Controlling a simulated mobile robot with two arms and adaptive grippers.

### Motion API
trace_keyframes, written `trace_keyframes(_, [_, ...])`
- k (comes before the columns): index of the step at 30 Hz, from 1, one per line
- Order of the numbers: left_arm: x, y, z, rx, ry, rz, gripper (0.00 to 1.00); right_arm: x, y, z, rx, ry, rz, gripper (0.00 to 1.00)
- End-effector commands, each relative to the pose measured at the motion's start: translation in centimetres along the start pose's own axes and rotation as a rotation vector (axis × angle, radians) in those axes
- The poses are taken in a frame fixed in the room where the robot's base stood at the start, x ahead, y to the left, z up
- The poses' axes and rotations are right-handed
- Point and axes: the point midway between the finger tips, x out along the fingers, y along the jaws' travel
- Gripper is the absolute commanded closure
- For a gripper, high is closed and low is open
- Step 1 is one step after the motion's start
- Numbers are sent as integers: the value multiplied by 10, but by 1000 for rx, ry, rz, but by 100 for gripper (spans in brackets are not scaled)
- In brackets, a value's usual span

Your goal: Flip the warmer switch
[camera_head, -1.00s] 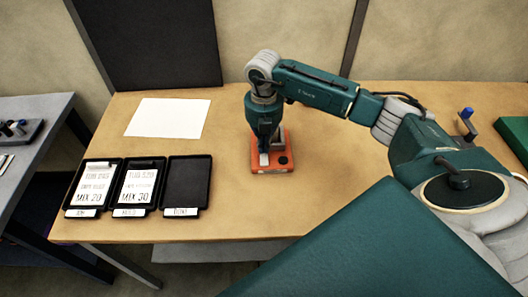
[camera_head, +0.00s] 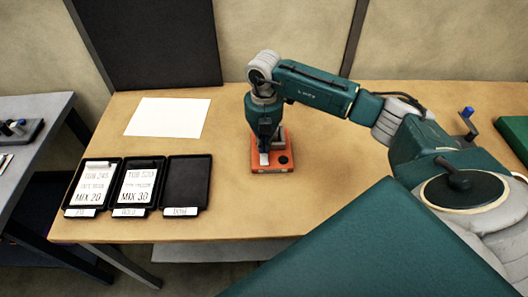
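The warmer (camera_head: 287,168) is a small orange-red box with a dark round knob on its top right, standing on the wooden table. My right gripper (camera_head: 264,157) points down over the left part of the warmer, its tip at or just above the top face. The gripper and wrist hide that part of the warmer, so the switch itself cannot be made out. Whether the fingers are open or shut is too small to tell. My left gripper is not in view.
Three black trays stand at the table's left front; the left tray (camera_head: 76,207) and middle tray (camera_head: 122,206) hold cards, and the right tray (camera_head: 188,183) is empty. White paper (camera_head: 167,117) lies behind them. A blue-handled clamp (camera_head: 467,113) stands at right. The table (camera_head: 235,210) is clear around the warmer.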

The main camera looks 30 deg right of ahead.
Motion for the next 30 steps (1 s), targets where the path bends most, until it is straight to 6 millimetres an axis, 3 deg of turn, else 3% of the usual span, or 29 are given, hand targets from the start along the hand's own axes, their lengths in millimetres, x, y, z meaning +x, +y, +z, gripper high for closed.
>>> trace_keyframes(30, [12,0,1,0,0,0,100,16,0,0,0,0,0,100])
